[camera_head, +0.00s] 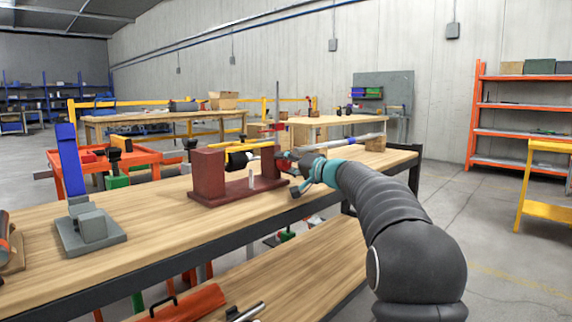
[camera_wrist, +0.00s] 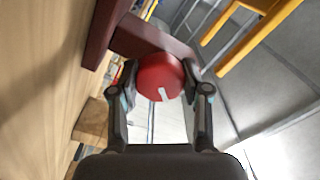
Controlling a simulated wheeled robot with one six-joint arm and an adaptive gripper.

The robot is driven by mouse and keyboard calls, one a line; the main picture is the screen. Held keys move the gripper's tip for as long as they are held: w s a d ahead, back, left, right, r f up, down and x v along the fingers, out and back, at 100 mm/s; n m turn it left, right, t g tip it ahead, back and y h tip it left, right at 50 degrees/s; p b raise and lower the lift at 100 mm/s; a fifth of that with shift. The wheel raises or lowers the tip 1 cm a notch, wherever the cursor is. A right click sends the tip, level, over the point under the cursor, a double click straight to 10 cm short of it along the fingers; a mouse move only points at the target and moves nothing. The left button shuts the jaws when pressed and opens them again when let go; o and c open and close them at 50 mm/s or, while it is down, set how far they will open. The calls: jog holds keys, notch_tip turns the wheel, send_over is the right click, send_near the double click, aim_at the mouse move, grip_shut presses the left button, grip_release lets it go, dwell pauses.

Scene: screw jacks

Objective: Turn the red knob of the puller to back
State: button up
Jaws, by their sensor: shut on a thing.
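The puller (camera_head: 208,176) is a dark red frame on the wooden bench, with a yellow bar and a black part across its top. Its frame also shows in the wrist view (camera_wrist: 150,42). The round red knob (camera_wrist: 159,75) faces the wrist camera, with a white mark slanting on its lower half. My gripper (camera_wrist: 160,82) has one finger on each side of the knob and is shut on it.
The bench (camera_head: 150,226) holds a grey-based stand with a blue lever (camera_head: 70,160) at the left. A wooden block (camera_head: 375,144) sits at the far right end. An orange tool (camera_head: 185,305) lies on the lower shelf. Open floor is at the right.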

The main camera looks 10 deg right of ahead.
jog(key=o, duration=1.1)
jog(key=shift+o, duration=0.2)
jog(key=v, duration=1.2)
